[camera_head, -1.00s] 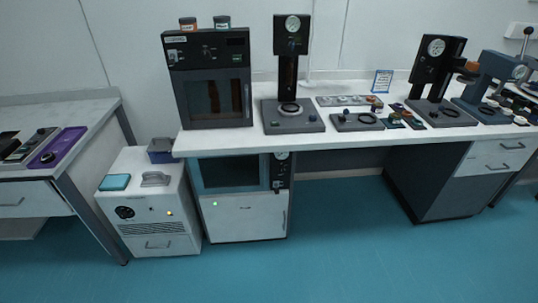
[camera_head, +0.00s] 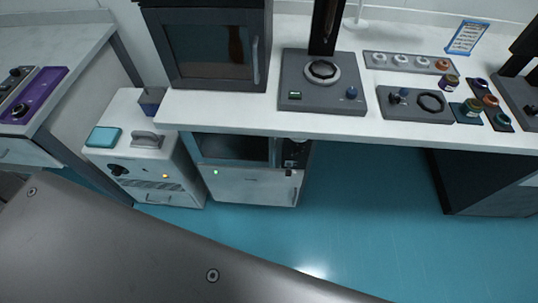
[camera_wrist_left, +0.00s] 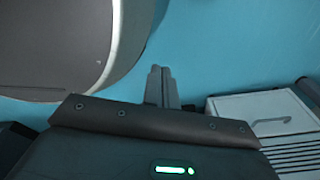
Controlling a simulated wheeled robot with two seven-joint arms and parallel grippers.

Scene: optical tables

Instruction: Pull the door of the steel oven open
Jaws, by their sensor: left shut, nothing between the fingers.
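The steel oven (camera_head: 213,84) is a dark box at the left end of the white bench in the head view; its top is cut off. Its door looks closed, with a dark window (camera_head: 205,50) and an upright bar handle (camera_head: 255,60) on the right side. My left gripper (camera_wrist_left: 162,72) shows in the left wrist view, with its two fingers together and empty above the blue floor. It is apart from the oven, which I do not see in that view. The head view does not show the left fingers. My right gripper is in neither view.
A white floor unit (camera_head: 130,166) stands left of the bench; a white cabinet (camera_head: 250,188) stands under it. A gauge stand (camera_head: 322,97) is right of the oven on the bench (camera_head: 340,124). My grey arm link covers the lower left. Floor (camera_head: 370,220) is clear in front.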

